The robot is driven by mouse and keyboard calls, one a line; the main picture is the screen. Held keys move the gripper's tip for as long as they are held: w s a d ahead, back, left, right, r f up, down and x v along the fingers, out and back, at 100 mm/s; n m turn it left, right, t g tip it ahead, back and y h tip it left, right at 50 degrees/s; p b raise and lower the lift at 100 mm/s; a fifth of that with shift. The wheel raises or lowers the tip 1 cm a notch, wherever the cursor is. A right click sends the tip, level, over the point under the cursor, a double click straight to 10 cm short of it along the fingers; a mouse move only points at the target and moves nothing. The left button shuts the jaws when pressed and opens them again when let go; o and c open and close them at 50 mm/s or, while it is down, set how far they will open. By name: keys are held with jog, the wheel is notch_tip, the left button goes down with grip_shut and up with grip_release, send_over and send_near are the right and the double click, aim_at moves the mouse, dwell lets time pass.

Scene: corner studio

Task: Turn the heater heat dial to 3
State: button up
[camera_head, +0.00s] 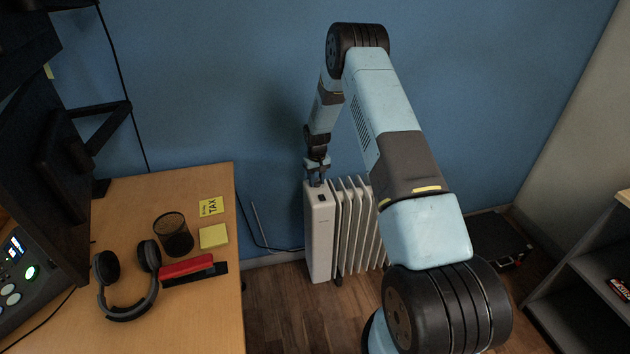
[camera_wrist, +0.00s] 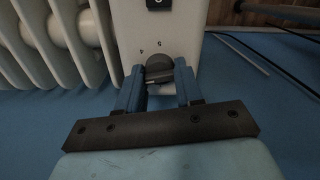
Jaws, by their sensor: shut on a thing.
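The heater (camera_head: 319,235) is a white oil-filled radiator with ribbed fins, standing on the floor against the blue wall. Its end panel also fills the upper middle of the wrist view (camera_wrist: 190,28). The dark round heat dial (camera_wrist: 159,68) sits on this panel, with small marks around it that look like 4 and 5. Its setting is not clear. My gripper (camera_head: 317,180) is over the heater's top, and in the wrist view its two blue fingers (camera_wrist: 160,82) are closed on the dial's sides. The dial is hidden in the head view.
A black switch (camera_wrist: 158,4) is on the same panel beyond the dial. The wooden desk (camera_head: 130,200) at left holds headphones (camera_head: 125,310), a mesh cup (camera_head: 173,238) and a red stapler (camera_head: 187,267). A dark case (camera_head: 497,240) lies right of the heater, near a grey shelf (camera_head: 580,265).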

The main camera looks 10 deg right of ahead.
jog(key=shift+d+m, duration=0.1)
jog(key=shift+m, duration=0.6)
jog(key=shift+s, duration=0.1)
jog(key=o, duration=1)
jog(key=shift+o, duration=0.2)
jog(key=shift+r, duration=0.55)
notch_tip(320, 180, up, 12)
jog(key=shift+r, duration=0.25)
